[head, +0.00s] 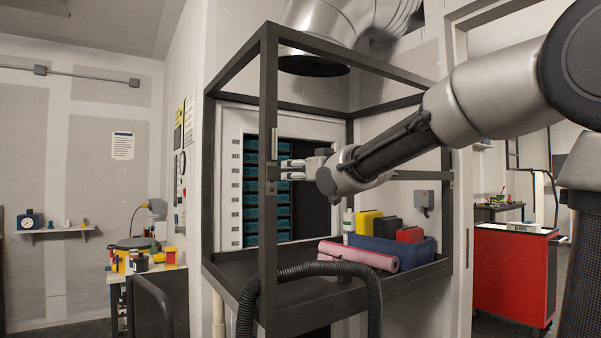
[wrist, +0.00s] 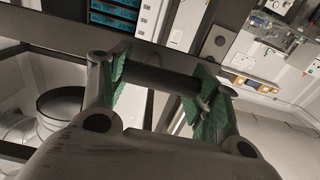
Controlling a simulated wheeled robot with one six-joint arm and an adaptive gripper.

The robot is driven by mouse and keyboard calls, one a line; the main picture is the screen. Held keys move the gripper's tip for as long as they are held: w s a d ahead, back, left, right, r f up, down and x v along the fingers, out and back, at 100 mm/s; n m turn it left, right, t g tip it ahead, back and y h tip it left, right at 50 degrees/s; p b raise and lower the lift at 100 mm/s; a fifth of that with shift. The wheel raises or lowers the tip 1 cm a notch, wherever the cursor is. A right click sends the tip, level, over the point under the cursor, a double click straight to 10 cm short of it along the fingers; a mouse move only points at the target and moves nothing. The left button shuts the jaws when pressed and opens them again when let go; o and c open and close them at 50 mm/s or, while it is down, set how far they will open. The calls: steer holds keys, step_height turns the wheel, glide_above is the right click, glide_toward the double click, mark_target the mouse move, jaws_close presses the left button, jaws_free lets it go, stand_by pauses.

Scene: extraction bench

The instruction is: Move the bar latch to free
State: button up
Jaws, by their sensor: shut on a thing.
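My gripper (head: 290,169) is at the front left post of the dark frame (head: 268,230). In the wrist view, the green-padded fingers of my gripper (wrist: 162,80) are shut on a dark round bar, which I take to be the bar latch (wrist: 160,76). The bar spans the space between the two pads. In the head view the fingers and post hide most of the latch, and I cannot tell its position along its travel.
The frame encloses a shelf with a blue bin (head: 400,250), a pink roll (head: 358,256) and a white bottle (head: 348,222). A black hose (head: 310,268) loops in front. A cabinet with teal-fronted slots (head: 252,190) stands behind. A red cart (head: 510,275) is at the right.

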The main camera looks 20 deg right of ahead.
steer(key=n, duration=0.4)
steer(key=shift+f+n, duration=0.25)
steer(key=shift+n, duration=0.15)
steer(key=n, duration=0.4)
steer(key=shift+f, duration=0.25)
steer(key=n, duration=0.5)
steer(key=shift+d+f, duration=0.1)
steer(key=shift+f, duration=0.1)
steer(key=shift+w+d+f+n, duration=0.1)
steer(key=shift+n, duration=0.95)
steer(key=shift+d+f+n, duration=0.1)
steer(key=shift+n, duration=0.95)
steer(key=o, duration=1)
steer(key=shift+r, duration=0.1)
